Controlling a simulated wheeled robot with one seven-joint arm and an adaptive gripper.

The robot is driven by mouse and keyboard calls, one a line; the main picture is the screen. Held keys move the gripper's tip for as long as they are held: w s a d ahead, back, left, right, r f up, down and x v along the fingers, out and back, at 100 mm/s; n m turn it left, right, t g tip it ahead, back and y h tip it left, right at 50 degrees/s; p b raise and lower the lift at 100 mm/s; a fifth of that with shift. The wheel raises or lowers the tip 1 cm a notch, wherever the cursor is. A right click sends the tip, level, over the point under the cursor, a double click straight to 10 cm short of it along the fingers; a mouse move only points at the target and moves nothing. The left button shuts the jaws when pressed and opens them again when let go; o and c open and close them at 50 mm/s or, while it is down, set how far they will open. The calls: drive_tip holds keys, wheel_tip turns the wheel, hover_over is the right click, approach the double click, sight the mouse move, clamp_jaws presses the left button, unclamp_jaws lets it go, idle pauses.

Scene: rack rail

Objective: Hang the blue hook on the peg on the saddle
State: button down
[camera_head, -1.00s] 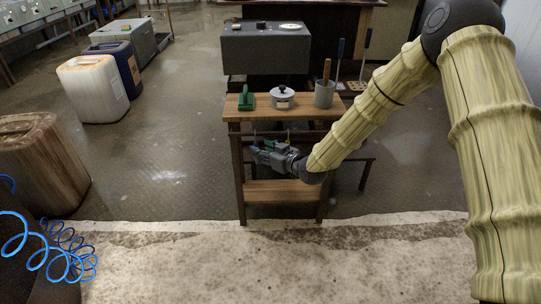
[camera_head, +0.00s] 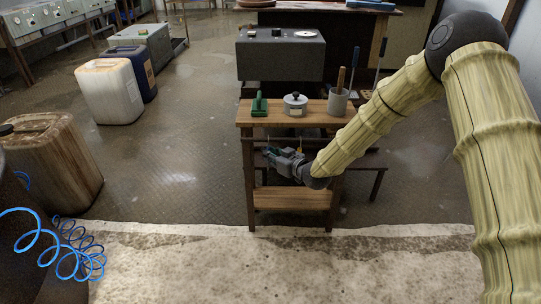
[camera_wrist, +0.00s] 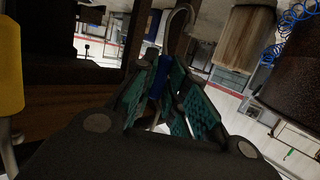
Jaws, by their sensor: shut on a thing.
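My gripper (camera_head: 276,155) is at the front of a small wooden stand, below its top board, in the head view. In the wrist view its teal-padded fingers (camera_wrist: 166,98) are shut on the blue hook (camera_wrist: 158,78). The hook's blue grip sits between the pads, and its curved metal end (camera_wrist: 181,14) rises beyond the fingertips. The hook is too small to make out in the head view. I cannot make out the saddle or its peg in either view.
The stand's top board (camera_head: 270,116) carries a green object (camera_head: 259,104), a lidded pot (camera_head: 295,104) and a grey cup (camera_head: 338,101). Its lower shelf (camera_head: 290,199) is bare. A yellow-handled thing (camera_wrist: 9,65) is close at left in the wrist view.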

drive_tip(key=shift+r, duration=0.25)
idle(0.4)
drive_tip(key=shift+s+r+p, duration=0.15)
drive_tip(key=shift+r+p, duration=0.2)
drive_tip(key=shift+p, duration=0.2)
drive_tip(key=shift+r, duration=0.1)
drive_tip(key=shift+s+r+p, duration=0.15)
drive_tip(key=shift+r+p, duration=0.05)
drive_tip(key=shift+p, duration=0.1)
drive_tip(key=shift+s+r+p, duration=0.3)
drive_tip(key=shift+r+p, duration=0.05)
drive_tip(key=shift+r, duration=0.05)
drive_tip(key=shift+r, duration=0.1)
drive_tip(key=s+p, duration=0.2)
drive_tip(key=s, duration=0.5)
idle(0.8)
drive_tip(key=shift+s, duration=0.15)
idle(1.1)
